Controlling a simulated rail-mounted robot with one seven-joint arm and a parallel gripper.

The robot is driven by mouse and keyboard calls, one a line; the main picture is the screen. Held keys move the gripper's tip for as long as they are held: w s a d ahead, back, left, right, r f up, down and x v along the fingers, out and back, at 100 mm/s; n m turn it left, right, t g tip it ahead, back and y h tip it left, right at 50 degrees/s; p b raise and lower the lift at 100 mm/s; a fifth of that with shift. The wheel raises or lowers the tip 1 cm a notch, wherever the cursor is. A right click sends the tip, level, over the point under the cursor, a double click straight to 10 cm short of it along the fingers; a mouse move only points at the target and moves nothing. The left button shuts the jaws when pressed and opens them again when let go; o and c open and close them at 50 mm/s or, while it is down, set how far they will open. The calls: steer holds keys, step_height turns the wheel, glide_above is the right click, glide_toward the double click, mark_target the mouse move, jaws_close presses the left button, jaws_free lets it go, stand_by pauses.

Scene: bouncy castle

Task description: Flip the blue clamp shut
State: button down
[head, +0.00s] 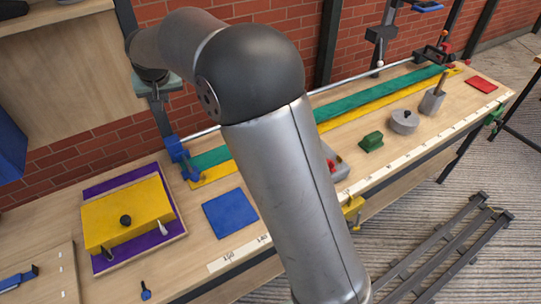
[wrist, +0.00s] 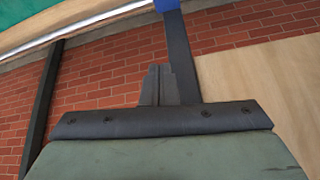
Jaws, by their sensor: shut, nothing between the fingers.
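A blue clamp-like fitting (head: 180,158) sits at the near left end of the long rod, by the green and yellow strips. In the wrist view a blue part (wrist: 166,4) shows at the top edge, on a dark post, and is mostly cut off. I cannot tell from these views whether it is open or shut. My gripper (wrist: 158,78) shows in the wrist view with its fingers together and nothing between them. It appears in front of the brick wall, below the blue part in the picture.
A yellow box (head: 102,222) on a purple board stands at the left. A blue square (head: 230,214) lies flat beside it. Grey weights (head: 404,122) and a green block (head: 371,141) stand to the right. A brick wall (head: 270,45) bounds the back.

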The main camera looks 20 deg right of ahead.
steer(key=s+d+r+g+p, duration=0.2)
steer(key=s+d+r+p, duration=0.15)
steer(key=s+d, duration=0.9)
steer(key=s+d+g+p, duration=0.1)
steer(key=s+d, duration=0.2)
steer(key=s, duration=0.6)
steer(key=s+d+g+p, duration=0.1)
steer(key=s+d+p, duration=0.1)
steer(key=s, duration=0.8)
steer(key=shift+s+d+f+h, duration=0.2)
steer(key=shift+s+d+h, duration=0.15)
steer(key=shift+d, duration=0.4)
steer(key=shift+w, duration=0.1)
